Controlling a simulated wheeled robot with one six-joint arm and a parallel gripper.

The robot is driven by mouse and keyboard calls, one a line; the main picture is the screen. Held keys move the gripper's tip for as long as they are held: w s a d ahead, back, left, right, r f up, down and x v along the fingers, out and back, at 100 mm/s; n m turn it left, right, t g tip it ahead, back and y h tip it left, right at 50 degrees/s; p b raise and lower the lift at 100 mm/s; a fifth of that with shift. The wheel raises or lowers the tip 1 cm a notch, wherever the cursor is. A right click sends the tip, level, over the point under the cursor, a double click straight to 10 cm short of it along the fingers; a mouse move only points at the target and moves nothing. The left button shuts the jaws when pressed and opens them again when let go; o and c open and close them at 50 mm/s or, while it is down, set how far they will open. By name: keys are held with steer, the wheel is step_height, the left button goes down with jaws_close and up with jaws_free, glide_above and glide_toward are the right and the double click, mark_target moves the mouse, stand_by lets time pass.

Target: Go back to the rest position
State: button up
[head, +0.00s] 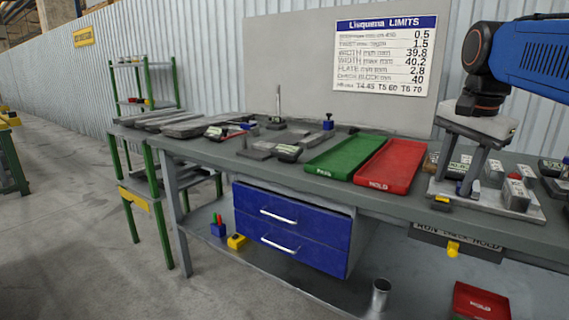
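My gripper (454,186) hangs from the blue arm at the upper right and points down over the right part of the bench (300,170). Its two grey fingers stand apart. A small blue piece (462,187) shows at the fingertips, but I see no clear grip on it. Behind and below the fingers is a grey plate (490,207) with several blocks on it. I cannot tell whether the fingertips touch the plate.
A green tray (345,154) and a red tray (392,166) lie left of my gripper. Grey blocks (515,194) stand close on its right. Several plates and gauges lie on the left bench. A limits sign (386,55) hangs behind. Blue drawers (292,225) are below.

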steer(key=s+a+f+n, duration=0.2)
steer(key=s+f+n, duration=0.2)
steer(key=f, duration=0.4)
steer(key=s+a+f+n+t, duration=0.1)
steer(key=s+f+n, duration=0.3)
steer(key=f, duration=0.5)
steer(key=s+a+f+n+t, duration=0.1)
steer(key=s+a+f+n, duration=0.2)
steer(key=s+f, duration=0.5)
steer(key=shift+a+f+n, duration=0.15)
steer(key=shift+a+n, duration=0.2)
steer(key=shift+n, duration=0.25)
